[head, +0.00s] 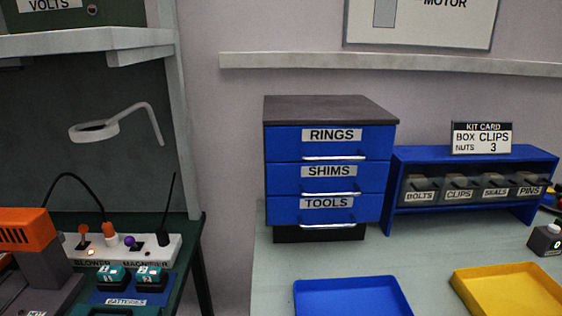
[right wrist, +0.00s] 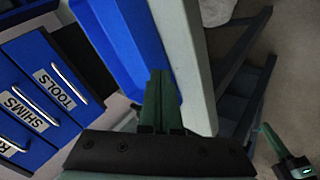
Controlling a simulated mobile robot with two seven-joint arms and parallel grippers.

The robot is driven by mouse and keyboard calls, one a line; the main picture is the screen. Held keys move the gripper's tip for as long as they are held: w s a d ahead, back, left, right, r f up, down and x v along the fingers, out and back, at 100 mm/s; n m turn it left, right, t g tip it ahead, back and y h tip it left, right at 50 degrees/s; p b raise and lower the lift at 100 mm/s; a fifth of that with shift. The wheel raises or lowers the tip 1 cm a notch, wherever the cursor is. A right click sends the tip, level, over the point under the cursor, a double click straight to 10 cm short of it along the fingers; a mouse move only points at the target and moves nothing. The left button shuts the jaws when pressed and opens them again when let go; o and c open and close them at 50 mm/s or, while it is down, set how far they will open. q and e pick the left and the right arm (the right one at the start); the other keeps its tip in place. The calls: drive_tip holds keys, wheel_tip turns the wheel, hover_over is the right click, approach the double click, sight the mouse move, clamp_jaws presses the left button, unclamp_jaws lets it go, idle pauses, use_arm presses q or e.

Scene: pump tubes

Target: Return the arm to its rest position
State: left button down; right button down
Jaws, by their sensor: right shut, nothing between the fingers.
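My right gripper (right wrist: 163,100) shows in the right wrist view, with its dark green fingers together and nothing between them. It is in front of a blue surface and a pale table edge, apart from the drawer unit on the left of that view. Neither gripper shows in the head view. The drawer unit (head: 330,127) has blue drawers marked RINGS, SHIMS and TOOLS, and all look shut. A dark and green part with a small light (right wrist: 287,155) is at the lower right of the right wrist view; I cannot tell what it is.
A blue tray (head: 352,284) and a yellow tray (head: 512,288) lie on the pale table (head: 425,262). A blue rack (head: 398,190) holds several labelled bins. A power strip (head: 165,246) and batteries (head: 112,276) are on the left bench. The table between the trays is clear.

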drive_tip(key=s+d+f+m+g, duration=0.3)
drive_tip(key=s+f+m, duration=0.25)
drive_tip(key=s, duration=0.25)
drive_tip(key=s+d+f+m+g, duration=0.3)
drive_tip(key=s+d+f+m, duration=0.15)
drive_tip(key=s+m, duration=0.3)
drive_tip(key=w+a+f+n+t+y+p, duration=0.1)
drive_tip(key=w+a+f+t+p, duration=0.2)
drive_tip(key=f, duration=0.5)
drive_tip(key=shift+w+a+t, duration=0.75)
drive_tip(key=shift+a+t, duration=0.55)
drive_tip(key=shift+t, duration=0.3)
drive_tip(key=shift+f, duration=0.1)
